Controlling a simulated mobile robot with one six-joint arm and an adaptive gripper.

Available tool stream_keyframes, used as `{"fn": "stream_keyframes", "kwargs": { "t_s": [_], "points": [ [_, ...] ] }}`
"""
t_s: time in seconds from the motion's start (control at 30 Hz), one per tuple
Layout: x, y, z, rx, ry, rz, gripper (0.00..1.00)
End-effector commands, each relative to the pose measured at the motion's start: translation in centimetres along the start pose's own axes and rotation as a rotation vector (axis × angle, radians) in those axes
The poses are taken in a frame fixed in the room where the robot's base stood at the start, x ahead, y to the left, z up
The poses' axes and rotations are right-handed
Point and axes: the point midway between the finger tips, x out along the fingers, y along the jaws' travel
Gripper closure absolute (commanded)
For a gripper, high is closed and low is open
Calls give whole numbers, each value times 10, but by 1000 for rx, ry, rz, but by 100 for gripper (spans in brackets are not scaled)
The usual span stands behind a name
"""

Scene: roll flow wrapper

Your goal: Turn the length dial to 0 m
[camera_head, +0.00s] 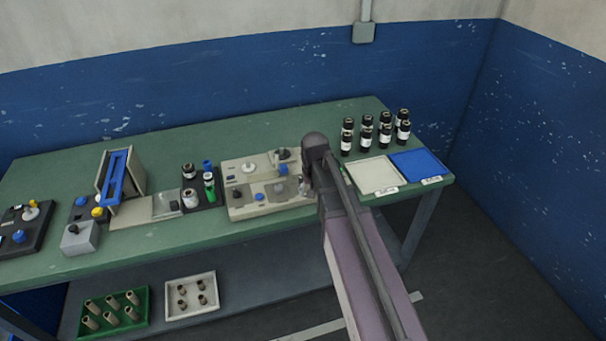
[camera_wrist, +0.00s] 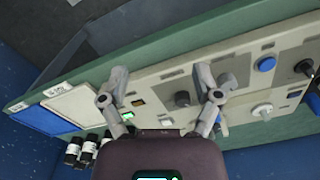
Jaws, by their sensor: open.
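The beige control panel (camera_head: 240,208) stands on the green bench; it also shows in the wrist view (camera_wrist: 152,92). A dark knob (camera_wrist: 182,98) lies between my open fingers in the picture, nearer the right one. A white knob (camera_wrist: 262,110) and a blue button (camera_wrist: 265,63) are farther right. Labels are too small to read, so I cannot tell which knob is the length dial. My gripper (camera_wrist: 162,84) is open and empty over the panel; in the head view my arm mostly hides it.
A white tray (camera_head: 372,176) and a blue tray (camera_head: 418,165) lie right of the panel. Several dark bottles (camera_head: 366,133) stand behind them. A rack with bottles and a green container (camera_head: 210,184) stands close on the panel's left. A lit green display (camera_wrist: 127,115) is near the left finger.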

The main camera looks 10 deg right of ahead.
Motion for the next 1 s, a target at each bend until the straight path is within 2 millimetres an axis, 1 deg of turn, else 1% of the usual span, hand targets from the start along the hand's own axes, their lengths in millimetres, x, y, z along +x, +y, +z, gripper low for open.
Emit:
{"fn": "stream_keyframes", "kwargs": {
  "t_s": [0.03, 0.1, 0.2, 0.3, 0.4, 0.5, 0.6, 1.0],
  "points": [
    [-12, -8, -29, 34, 0, 0, 19],
    [-20, -14, -54, 87, 0, 0, 19],
    [-30, -23, -88, 161, 0, 0, 19],
    [-39, -31, -118, 228, 0, 0, 19],
    [-45, -36, -139, 280, 0, 0, 19],
    [-48, -40, -152, 315, 0, 0, 19],
    [-50, -41, -158, 333, 0, 0, 19],
    [-48, -41, -158, 337, 0, 0, 19]
  ]
}}
